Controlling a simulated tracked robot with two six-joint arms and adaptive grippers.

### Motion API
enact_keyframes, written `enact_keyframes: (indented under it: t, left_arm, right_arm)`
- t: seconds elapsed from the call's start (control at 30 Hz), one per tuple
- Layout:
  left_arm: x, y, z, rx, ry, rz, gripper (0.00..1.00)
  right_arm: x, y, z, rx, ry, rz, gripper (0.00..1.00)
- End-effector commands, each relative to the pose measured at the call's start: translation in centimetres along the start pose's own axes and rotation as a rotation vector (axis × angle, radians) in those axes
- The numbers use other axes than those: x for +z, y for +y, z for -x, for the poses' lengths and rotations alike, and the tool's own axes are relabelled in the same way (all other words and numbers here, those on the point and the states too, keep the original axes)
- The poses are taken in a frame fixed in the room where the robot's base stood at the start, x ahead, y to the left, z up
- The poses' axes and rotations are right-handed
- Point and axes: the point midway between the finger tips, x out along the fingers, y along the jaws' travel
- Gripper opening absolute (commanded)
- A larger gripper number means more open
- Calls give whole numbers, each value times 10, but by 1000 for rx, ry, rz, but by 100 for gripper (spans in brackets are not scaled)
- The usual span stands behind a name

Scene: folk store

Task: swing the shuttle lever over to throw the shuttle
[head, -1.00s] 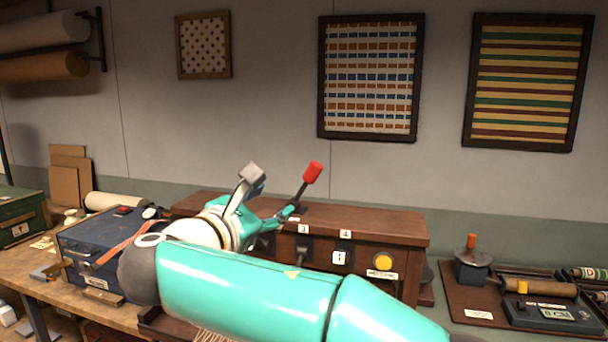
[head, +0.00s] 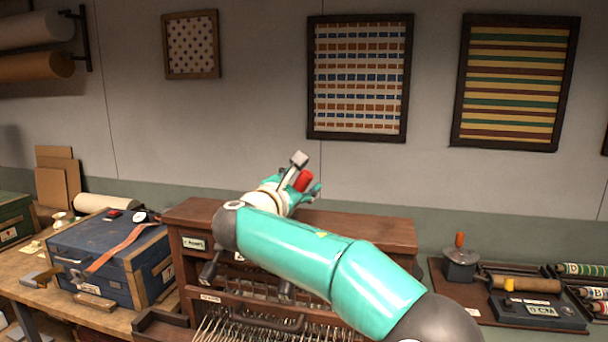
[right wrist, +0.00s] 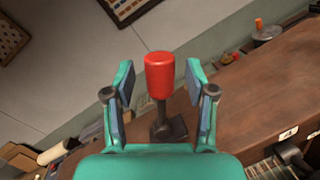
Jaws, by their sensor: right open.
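The shuttle lever is a dark rod with a red knob (head: 303,181) on top of the dark wooden loom (head: 360,224). In the right wrist view the red knob (right wrist: 160,75) stands on its dark rod and base, centred between my right gripper's fingers. My right gripper (head: 308,174) is open at the knob, and its fingers (right wrist: 160,82) show a gap on both sides of it. The rod is mostly hidden behind the gripper in the head view. My left gripper is not in view.
My right arm covers much of the loom's front. A blue case (head: 108,262) with an orange strap stands left of the loom. A dark board (head: 448,289) with tools lies to the right. The wall behind carries framed textiles (head: 360,78).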

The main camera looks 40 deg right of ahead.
Motion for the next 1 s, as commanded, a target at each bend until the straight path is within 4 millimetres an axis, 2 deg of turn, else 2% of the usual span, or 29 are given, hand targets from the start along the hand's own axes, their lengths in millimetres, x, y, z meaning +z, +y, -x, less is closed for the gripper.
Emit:
enact_keyframes:
  t: [0.2,0.47,0.8,1.0]
  left_arm:
    - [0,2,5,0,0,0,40]
    - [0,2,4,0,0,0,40]
    - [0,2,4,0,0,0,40]
    - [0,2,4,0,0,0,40]
  right_arm:
    - [1,0,-14,-1,0,-1,56]
    - [0,-1,-15,0,0,-1,56]
    - [0,-1,-15,-1,0,-1,0]
    - [0,-1,-15,-1,0,0,0]
